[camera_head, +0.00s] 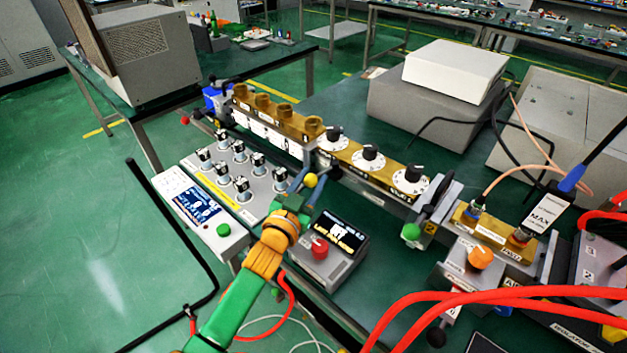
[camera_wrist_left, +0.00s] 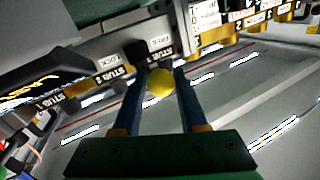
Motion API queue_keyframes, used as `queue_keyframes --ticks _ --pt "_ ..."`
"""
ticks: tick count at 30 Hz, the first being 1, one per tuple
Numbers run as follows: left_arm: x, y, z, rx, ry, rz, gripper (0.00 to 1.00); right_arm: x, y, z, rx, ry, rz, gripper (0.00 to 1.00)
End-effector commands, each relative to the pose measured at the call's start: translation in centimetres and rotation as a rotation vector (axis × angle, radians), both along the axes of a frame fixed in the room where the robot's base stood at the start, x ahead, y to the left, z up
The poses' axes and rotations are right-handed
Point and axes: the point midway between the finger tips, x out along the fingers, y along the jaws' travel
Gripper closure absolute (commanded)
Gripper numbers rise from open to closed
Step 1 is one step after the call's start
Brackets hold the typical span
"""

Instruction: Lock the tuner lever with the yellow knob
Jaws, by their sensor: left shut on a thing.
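The lever's round yellow knob (camera_head: 311,181) shows at the near side of the brass tuner block (camera_head: 275,112), at the middle of the head view. My left gripper (camera_head: 305,184) reaches it from below left, its blue fingers on either side of the knob. In the left wrist view the yellow knob (camera_wrist_left: 159,82) sits between the two blue fingertips of my left gripper (camera_wrist_left: 158,84), which is shut on it. Labels on the tuner read LOCK, FREE and STUB 2 beside the knob. The rest of the lever is mostly hidden. My right gripper is not in view.
A small display box with a red knob (camera_head: 320,247) stands close to the right of my left gripper. A grey panel with several switches (camera_head: 225,180) lies to the left. Black dials (camera_head: 370,155) line the bar to the right. Red cables (camera_head: 490,297) cross the front right.

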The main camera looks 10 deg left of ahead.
Motion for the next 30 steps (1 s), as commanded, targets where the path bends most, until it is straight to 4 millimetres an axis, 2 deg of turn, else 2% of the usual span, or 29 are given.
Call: queue_keyframes --ticks 1,5,6,8,17,20,25,30 --pt "0.1 0.1 0.7 -0.006 -0.017 0.002 1.0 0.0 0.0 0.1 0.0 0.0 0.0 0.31" --pt "0.2 0.1 0.8 -0.006 -0.018 0.001 1.0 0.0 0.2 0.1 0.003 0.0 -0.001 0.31" --pt "0.1 0.1 0.7 -0.006 -0.017 0.002 0.47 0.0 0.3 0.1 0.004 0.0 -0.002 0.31" --pt "0.1 0.1 0.6 -0.005 -0.015 0.002 0.31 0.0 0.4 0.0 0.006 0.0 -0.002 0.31" --pt "-0.1 0.1 0.3 -0.003 -0.007 0.001 0.31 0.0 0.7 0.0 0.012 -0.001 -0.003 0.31" --pt "-1.5 0.4 0.2 -0.005 -0.004 0.001 0.31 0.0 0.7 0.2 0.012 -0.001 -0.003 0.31" --pt "-5.0 1.3 0.1 -0.005 -0.005 0.0 0.31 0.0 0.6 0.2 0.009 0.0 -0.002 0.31" --pt "-6.7 1.7 0.2 -0.005 -0.006 0.002 0.31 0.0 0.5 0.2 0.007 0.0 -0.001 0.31"
